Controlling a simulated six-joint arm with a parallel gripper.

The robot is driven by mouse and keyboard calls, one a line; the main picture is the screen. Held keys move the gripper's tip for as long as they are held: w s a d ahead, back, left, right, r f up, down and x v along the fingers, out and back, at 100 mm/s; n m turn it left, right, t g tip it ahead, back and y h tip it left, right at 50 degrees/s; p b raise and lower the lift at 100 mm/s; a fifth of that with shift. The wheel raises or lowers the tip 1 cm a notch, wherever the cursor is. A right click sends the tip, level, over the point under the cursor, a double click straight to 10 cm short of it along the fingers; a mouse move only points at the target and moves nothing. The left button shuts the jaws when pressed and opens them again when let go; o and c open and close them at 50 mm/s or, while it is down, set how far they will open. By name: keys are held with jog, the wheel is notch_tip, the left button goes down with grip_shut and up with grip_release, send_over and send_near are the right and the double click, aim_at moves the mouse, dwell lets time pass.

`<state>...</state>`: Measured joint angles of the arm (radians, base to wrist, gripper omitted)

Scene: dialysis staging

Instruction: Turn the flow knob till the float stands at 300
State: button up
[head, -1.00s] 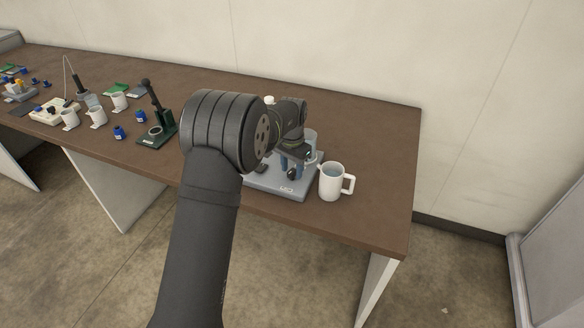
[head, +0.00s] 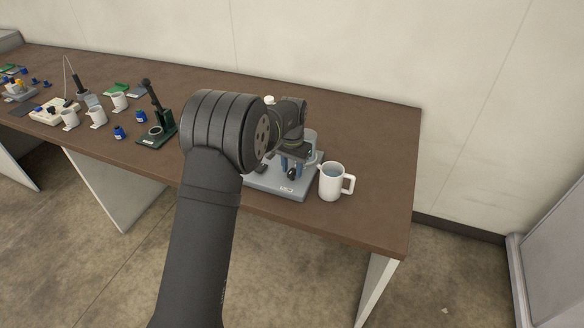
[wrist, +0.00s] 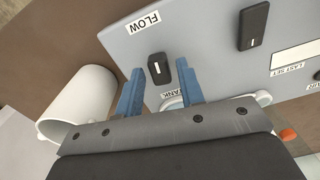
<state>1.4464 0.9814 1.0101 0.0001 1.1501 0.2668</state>
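The dark flow knob (wrist: 158,69), with a white pointer mark, is on the grey panel (wrist: 205,30) beside the FLOW label (wrist: 143,24) in the wrist view. My gripper (wrist: 160,67) has its two blue fingers on either side of the knob, with a visible gap at each side. It is open and holds nothing. In the head view my gripper (head: 292,164) is low over the grey station (head: 296,191), at the clear tank (head: 311,146). I cannot make out the float or its scale; my arm and gripper cover part of the station.
A white mug (head: 331,182) stands close to the station's right side. A green stand (head: 157,133) is to the left. The table's right end is clear.

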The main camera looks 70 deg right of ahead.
aim_at(292, 171)
jog(key=shift+o, duration=0.2)
notch_tip(292, 171, up, 17)
jog(key=shift+r, duration=0.2)
dwell(0.4)
notch_tip(292, 171, down, 18)
jog(key=shift+r, duration=0.25)
dwell(0.4)
